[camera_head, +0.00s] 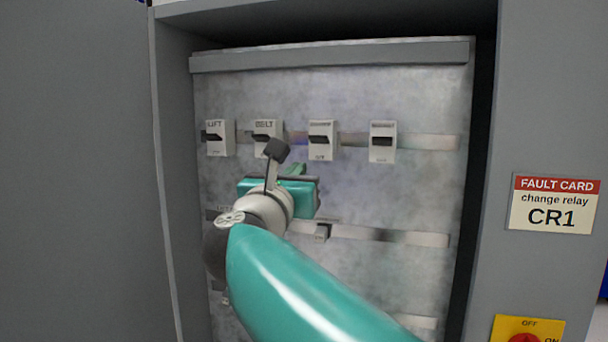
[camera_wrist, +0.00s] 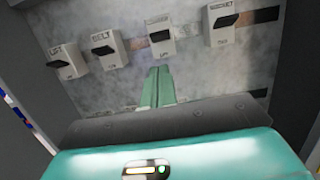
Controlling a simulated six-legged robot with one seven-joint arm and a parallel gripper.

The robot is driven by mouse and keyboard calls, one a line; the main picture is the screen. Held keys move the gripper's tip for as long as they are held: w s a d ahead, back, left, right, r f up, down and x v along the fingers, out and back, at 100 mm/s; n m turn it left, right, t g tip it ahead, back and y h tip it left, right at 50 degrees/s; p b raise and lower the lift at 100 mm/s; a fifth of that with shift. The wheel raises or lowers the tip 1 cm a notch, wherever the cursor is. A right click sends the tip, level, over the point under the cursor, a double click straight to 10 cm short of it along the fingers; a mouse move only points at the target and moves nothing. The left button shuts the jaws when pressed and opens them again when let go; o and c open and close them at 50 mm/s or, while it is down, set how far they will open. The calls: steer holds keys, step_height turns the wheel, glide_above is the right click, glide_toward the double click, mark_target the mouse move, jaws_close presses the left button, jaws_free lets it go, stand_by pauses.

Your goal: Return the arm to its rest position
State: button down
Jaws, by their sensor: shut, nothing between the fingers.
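My arm reaches up from the bottom of the head view into the open cabinet. My gripper (camera_head: 296,169) is in front of the cabinet's back panel (camera_head: 400,195), just below the top row of breakers. In the wrist view my gripper (camera_wrist: 158,88) shows its two green fingers together, with nothing between them. The fingers point toward the panel below the breakers; I cannot tell the exact gap to it. My arm hides part of the middle and lower rows.
The top row has a LIFT breaker (camera_head: 220,138), a BELT breaker (camera_head: 267,137) and two more breakers (camera_head: 323,140), (camera_head: 382,142). A fault card (camera_head: 553,204) reading "change relay CR1" is on the right cabinet wall. A red switch on a yellow plate (camera_head: 527,328) sits below it.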

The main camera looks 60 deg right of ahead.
steer(key=shift+s+a+r, duration=0.1)
steer(key=shift+a+r, duration=0.05)
steer(key=shift+a, duration=0.6)
